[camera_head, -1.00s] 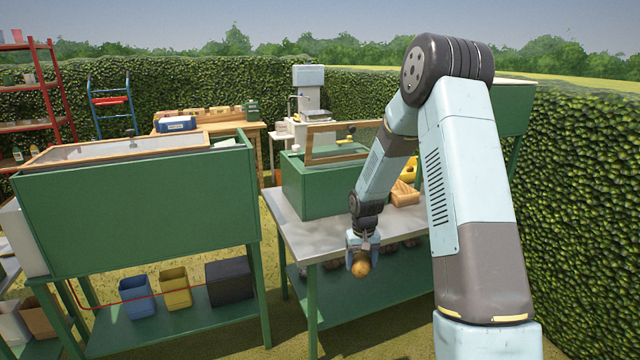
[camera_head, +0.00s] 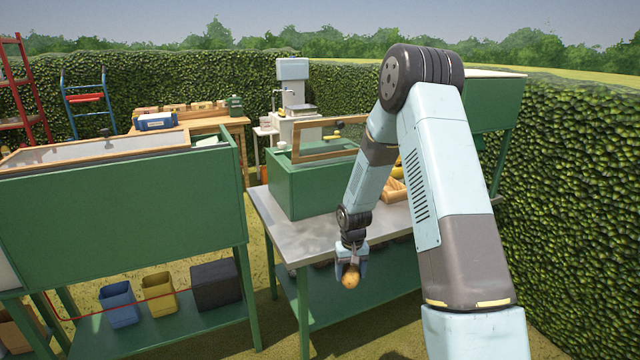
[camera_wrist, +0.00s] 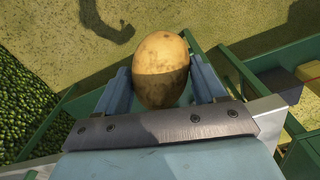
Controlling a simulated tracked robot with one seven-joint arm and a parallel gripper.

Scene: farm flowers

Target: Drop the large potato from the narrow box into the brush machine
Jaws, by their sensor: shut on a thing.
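My gripper (camera_head: 351,268) is shut on a large brown potato (camera_head: 350,276), held in the air at the front edge of the metal-topped table. In the wrist view the potato (camera_wrist: 161,70) sits between the two blue fingers of my gripper (camera_wrist: 160,88). A green box-shaped machine (camera_head: 306,185) with a wood-framed lid (camera_head: 322,142) tilted up stands on that table, behind and left of my gripper; I cannot see inside it. A small wooden box (camera_head: 393,189) is partly hidden behind my arm, and I cannot tell what it holds.
A tall green trough (camera_head: 120,215) stands left, with a blue bin (camera_head: 118,304), a yellow bin (camera_head: 159,294) and a black bin (camera_head: 215,285) below. The metal tabletop (camera_head: 290,238) has bare room before the green machine. A hedge (camera_head: 580,200) closes the right side.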

